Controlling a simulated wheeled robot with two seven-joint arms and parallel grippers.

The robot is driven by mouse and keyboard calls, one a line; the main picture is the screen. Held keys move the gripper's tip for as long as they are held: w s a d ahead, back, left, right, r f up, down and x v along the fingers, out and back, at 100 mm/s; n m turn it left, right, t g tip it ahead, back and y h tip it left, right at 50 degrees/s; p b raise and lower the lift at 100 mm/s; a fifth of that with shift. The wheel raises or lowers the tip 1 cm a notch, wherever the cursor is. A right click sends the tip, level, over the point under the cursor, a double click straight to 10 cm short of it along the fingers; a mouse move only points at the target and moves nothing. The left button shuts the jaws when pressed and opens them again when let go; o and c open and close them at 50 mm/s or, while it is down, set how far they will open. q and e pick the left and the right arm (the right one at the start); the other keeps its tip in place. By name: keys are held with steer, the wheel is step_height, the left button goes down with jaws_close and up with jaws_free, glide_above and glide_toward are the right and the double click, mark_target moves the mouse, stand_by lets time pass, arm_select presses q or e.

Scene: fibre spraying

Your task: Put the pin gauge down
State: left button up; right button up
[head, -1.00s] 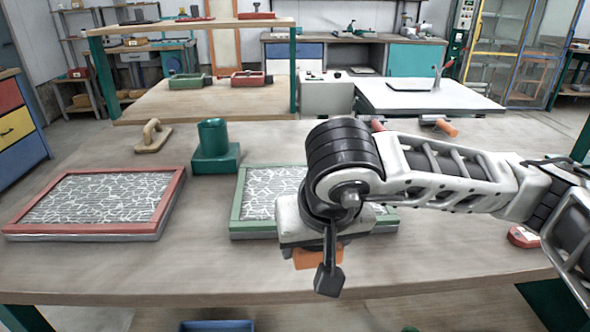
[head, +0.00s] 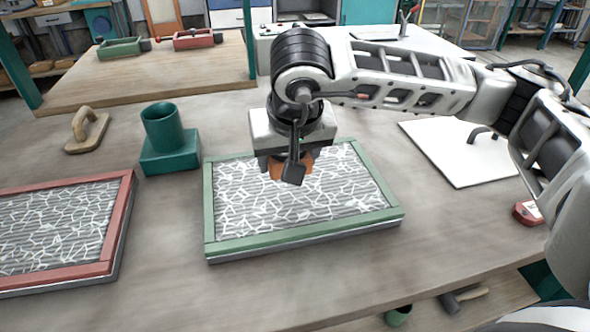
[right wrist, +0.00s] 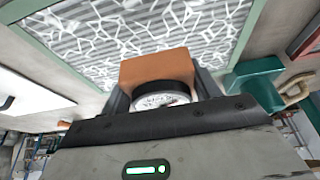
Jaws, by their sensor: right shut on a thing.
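The pin gauge, an orange block with a round white dial, shows in the head view (head: 277,169) and in the right wrist view (right wrist: 155,68). My right gripper (head: 289,161) is shut on it, one dark finger on each side. The gripper also shows in the wrist view (right wrist: 163,92). A teal holder with a round cup (head: 170,160) stands left of the panel. My left gripper is not in view.
A red-framed panel (head: 118,225) lies at the left. A wooden-handled float (head: 86,133) is at the back left. A white board (head: 465,160) lies at the right, with a small red object (head: 527,212) near it. Bare tabletop lies in front of the green panel.

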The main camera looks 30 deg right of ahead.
mark_target(302, 158)
steer(key=shift+w+d+f, duration=0.35)
steer(key=shift+d+f, duration=0.05)
steer(key=shift+f, duration=0.2)
steer(key=shift+w+d+f, duration=0.3)
steer(key=shift+d+f, duration=0.1)
steer(key=shift+f, duration=0.2)
steer(key=f, duration=0.1)
steer(key=f+p, duration=0.1)
steer(key=f, duration=0.1)
steer(key=shift+w+d, duration=0.2)
steer(key=shift+d, duration=0.15)
steer(key=shift+f, duration=0.6)
steer(key=o, duration=1.2)
steer(key=shift+r, duration=0.2)
steer(key=b+v, duration=0.1)
steer(key=v, duration=1.1)
steer(key=shift+s, duration=0.1)
